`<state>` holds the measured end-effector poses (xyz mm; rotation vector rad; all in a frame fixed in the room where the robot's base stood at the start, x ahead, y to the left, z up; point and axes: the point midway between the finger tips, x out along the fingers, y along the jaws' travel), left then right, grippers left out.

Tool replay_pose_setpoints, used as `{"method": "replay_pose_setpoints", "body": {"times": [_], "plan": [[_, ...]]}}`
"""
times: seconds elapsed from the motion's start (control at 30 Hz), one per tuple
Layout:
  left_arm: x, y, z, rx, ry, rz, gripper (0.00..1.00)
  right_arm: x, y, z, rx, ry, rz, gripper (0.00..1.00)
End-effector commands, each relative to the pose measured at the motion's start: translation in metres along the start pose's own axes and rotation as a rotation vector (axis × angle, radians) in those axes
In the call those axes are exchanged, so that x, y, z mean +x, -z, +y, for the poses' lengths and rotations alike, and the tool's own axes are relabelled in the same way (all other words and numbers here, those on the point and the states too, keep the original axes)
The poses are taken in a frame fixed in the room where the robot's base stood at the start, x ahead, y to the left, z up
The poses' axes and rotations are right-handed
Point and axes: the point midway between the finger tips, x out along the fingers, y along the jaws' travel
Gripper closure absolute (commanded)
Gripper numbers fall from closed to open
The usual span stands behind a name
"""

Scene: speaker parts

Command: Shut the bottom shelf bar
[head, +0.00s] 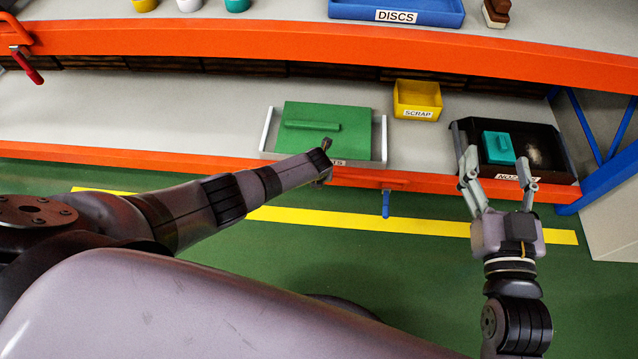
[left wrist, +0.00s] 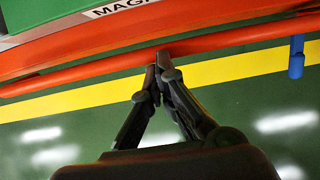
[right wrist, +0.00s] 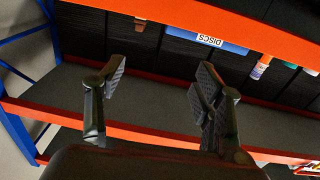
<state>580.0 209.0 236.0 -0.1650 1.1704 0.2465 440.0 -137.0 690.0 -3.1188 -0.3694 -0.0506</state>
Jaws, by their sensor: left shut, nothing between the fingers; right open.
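The bottom shelf bar (head: 398,184) is a thin orange bar with a blue handle (head: 386,204) hanging down in front of the lower shelf. In the left wrist view the bar (left wrist: 100,72) crosses the whole picture, with its blue handle (left wrist: 296,58) at the right. My left gripper (head: 325,165) is shut and empty. Its fingertips (left wrist: 158,66) overlap the bar; I cannot tell whether they touch it. My right gripper (head: 498,172) is open and empty, in front of the black bin; its fingers (right wrist: 155,78) also show in the right wrist view.
On the lower shelf are a grey tray (head: 378,143) with a green lidded thing (head: 340,115), a yellow SCRAP bin (head: 417,100) and a black bin (head: 465,140) with a teal block (head: 497,148). A red handle (head: 28,70) hangs at the upper shelf's left. Blue posts stand at the right.

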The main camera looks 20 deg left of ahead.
Motion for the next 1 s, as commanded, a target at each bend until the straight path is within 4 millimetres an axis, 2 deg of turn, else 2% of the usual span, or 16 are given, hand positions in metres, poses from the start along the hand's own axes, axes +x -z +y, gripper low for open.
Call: {"method": "replay_pose_setpoints", "body": {"times": [0.2, 0.4, 0.6, 1.0], "plan": [[0.002, -0.014, 0.000, 0.000, 0.000, -0.001, 1.00, 0.000, 0.031, -0.004, 0.005, 0.010, 0.184, 0.38], [0.003, -0.020, 0.001, -0.001, -0.001, 0.000, 1.00, -0.004, 0.051, -0.007, 0.008, 0.016, 0.292, 0.38], [0.003, -0.023, 0.001, 0.000, -0.001, 0.001, 1.00, -0.006, 0.060, -0.008, 0.010, 0.018, 0.334, 0.38], [0.003, -0.023, 0.001, 0.000, -0.001, 0.001, 1.00, -0.006, 0.060, -0.008, 0.010, 0.018, 0.338, 0.38]]}}
